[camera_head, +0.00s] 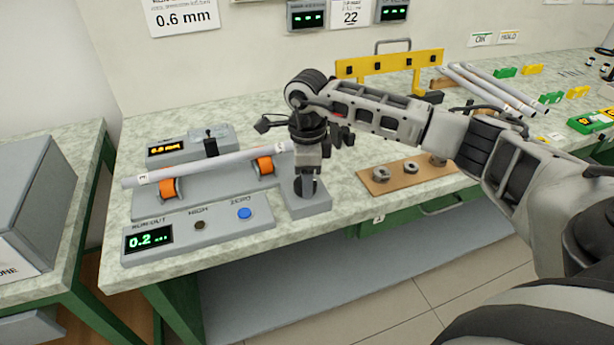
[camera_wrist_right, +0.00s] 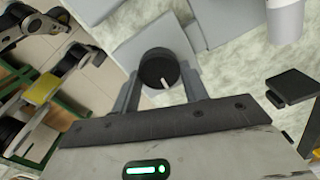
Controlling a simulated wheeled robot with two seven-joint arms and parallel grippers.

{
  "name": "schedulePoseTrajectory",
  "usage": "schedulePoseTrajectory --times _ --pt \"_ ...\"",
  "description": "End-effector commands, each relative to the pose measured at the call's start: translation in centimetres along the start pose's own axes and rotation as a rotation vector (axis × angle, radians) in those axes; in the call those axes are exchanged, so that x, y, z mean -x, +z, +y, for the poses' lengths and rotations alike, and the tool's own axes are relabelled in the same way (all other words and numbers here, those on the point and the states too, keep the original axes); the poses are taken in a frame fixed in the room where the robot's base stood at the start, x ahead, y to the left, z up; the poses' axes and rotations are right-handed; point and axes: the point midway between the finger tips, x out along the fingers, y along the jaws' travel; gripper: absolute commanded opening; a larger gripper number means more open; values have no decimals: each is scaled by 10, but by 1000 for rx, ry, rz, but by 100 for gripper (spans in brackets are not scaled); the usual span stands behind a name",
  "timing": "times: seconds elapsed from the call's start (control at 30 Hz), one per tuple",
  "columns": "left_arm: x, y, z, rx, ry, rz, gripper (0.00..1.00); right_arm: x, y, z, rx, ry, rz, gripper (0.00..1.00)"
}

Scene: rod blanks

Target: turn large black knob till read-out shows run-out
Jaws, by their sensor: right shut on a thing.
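The large black knob (camera_head: 306,190) stands on a small grey block at the right end of the run-out unit. My right gripper (camera_head: 307,178) reaches down over it from above. In the right wrist view the knob (camera_wrist_right: 157,66) sits between the two grey fingers of the gripper, shut on it; its white pointer mark faces the palm. The run-out read-out (camera_head: 149,240) shows green "0.2 ...". A grey rod (camera_head: 205,164) lies across the orange rollers (camera_head: 169,189) behind the panel. My left gripper is out of view.
A blue button (camera_head: 245,213) and a dark button (camera_head: 199,225) sit on the panel left of the knob. A wooden board (camera_head: 380,181) with metal rings lies to the right. Several rods (camera_head: 492,88) rest farther back. A yellow rack (camera_head: 388,64) stands behind my right arm.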

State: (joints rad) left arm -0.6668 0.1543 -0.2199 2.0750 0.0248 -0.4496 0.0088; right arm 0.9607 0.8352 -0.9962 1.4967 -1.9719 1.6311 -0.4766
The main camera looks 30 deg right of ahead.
Motion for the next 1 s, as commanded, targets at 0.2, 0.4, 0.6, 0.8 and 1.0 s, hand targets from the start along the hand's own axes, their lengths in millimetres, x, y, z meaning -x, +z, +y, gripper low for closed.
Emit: schedulePoseTrajectory --times 0.2,0.4,0.6,0.8,1.0 --pt "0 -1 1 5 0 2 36 1 0 0 -206 -1 1 21" --pt "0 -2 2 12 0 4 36 1 0 1 -387 -1 1 21" --pt "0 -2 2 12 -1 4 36 1 0 1 -539 -2 1 21" --pt "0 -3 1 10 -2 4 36 1 0 2 -647 -2 1 21" --pt "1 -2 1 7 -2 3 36 1 0 2 -706 -2 0 21"
